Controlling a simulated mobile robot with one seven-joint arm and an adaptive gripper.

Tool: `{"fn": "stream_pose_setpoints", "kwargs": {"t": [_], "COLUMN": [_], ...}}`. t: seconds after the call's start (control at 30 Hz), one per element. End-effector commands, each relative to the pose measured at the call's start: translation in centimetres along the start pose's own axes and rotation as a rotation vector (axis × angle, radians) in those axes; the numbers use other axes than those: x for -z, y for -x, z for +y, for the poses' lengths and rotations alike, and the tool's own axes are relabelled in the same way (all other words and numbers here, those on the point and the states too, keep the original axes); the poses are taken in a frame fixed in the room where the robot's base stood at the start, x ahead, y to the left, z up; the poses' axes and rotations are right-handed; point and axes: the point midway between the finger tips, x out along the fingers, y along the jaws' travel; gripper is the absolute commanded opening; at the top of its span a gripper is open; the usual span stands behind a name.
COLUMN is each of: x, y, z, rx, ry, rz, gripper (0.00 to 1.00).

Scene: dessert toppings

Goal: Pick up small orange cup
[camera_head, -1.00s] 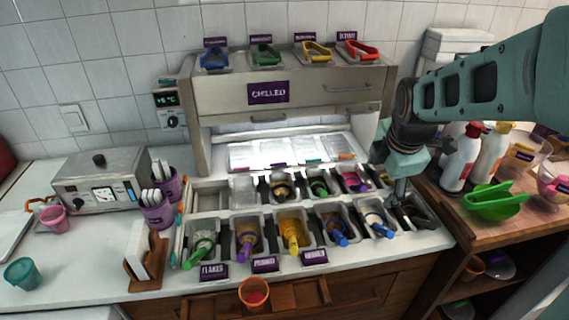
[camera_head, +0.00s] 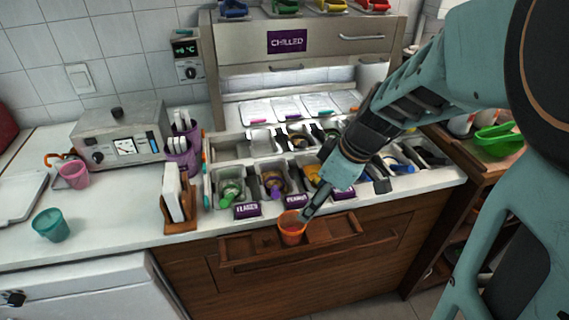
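The small orange cup (camera_head: 291,236) stands upright in the shallow wooden drawer at the counter's front, with reddish contents inside. My gripper (camera_head: 307,212) reaches down from the upper right, and a fingertip appears at the right side of the cup's rim. I cannot tell whether it touches the cup or is just in front of it. The rest of the gripper is hard to make out against the dark topping trays, so its opening is unclear.
The open drawer (camera_head: 238,249) sticks out below the counter edge. Topping trays with purple labels (camera_head: 297,200) stand just behind. A wooden holder (camera_head: 180,214) with white cards is to the left. A teal cup (camera_head: 51,226) and a pink cup (camera_head: 74,175) stand on the left counter.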

Motion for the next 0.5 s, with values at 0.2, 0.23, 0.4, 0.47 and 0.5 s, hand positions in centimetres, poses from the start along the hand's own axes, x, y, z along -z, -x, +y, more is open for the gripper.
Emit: {"fn": "stream_pose_setpoints", "kwargs": {"t": [0.2, 0.23, 0.4, 0.47, 0.5], "x": [0.2, 0.2, 0.2, 0.3, 0.3], "y": [-1.2, -1.6, -4.3, -5.2, -5.6], "z": [-0.7, -0.7, -0.9, -0.9, -0.9], "rx": [0.025, 0.026, 0.029, 0.028, 0.028], "ry": [-0.057, -0.058, -0.059, -0.058, -0.058], "rz": [0.02, 0.021, 0.018, 0.019, 0.019], "gripper": [0.7, 0.7, 0.7, 0.7, 0.7]}}
